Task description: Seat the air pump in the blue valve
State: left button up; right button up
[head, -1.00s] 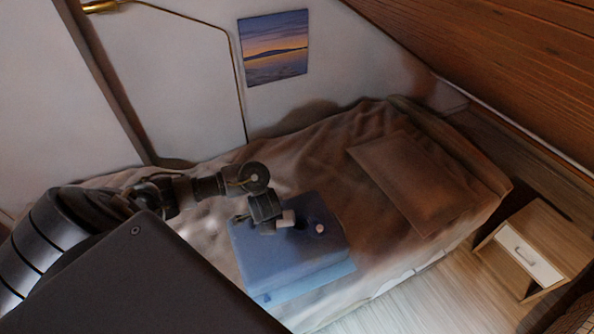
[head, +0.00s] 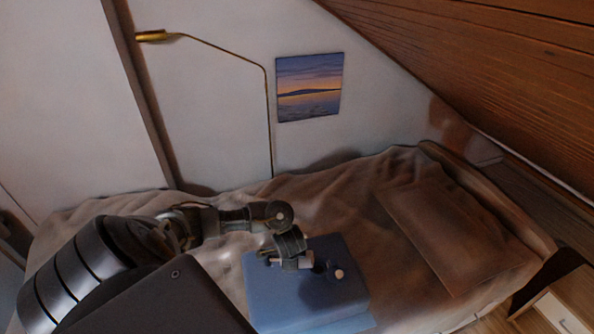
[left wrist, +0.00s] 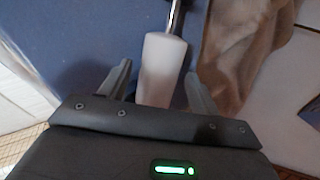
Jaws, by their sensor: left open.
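The air pump appears as a pale cylinder (left wrist: 162,68) with a shiny metal rod at its far end in the left wrist view. My left gripper (left wrist: 160,88) is open, with one finger on each side of the cylinder. In the head view this gripper (head: 296,258) is low over a blue block-like surface (head: 280,300) on the bed. A small pale round spot (head: 338,274) on a dark part shows just right of it. I cannot tell which part is the blue valve. My right gripper is not in view.
A brown-covered bed (head: 352,222) with a pillow (head: 450,235) surrounds the blue block. A brass wall lamp (head: 155,36) and a sunset picture (head: 310,87) are on the wall. The sloped wooden ceiling (head: 480,60) closes in at right. A drawer cabinet (head: 560,315) stands lower right.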

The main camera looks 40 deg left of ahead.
pick_arm(q)
jog(key=b+x, duration=0.2)
jog(key=x, duration=0.2)
jog(key=shift+w+a+f+b, duration=0.1)
jog(key=shift+w+f+b, duration=0.05)
jog(key=shift+b, duration=0.2)
jog(key=shift+w+a+f, duration=0.15)
jog(key=shift+f, duration=0.2)
jog(key=shift+r, duration=0.1)
jog(key=shift+c, duration=0.9)
jog(key=c, duration=0.7)
notch_tip(320, 180, up, 10)
jog(key=p, duration=0.5)
jog(key=shift+c, duration=0.2)
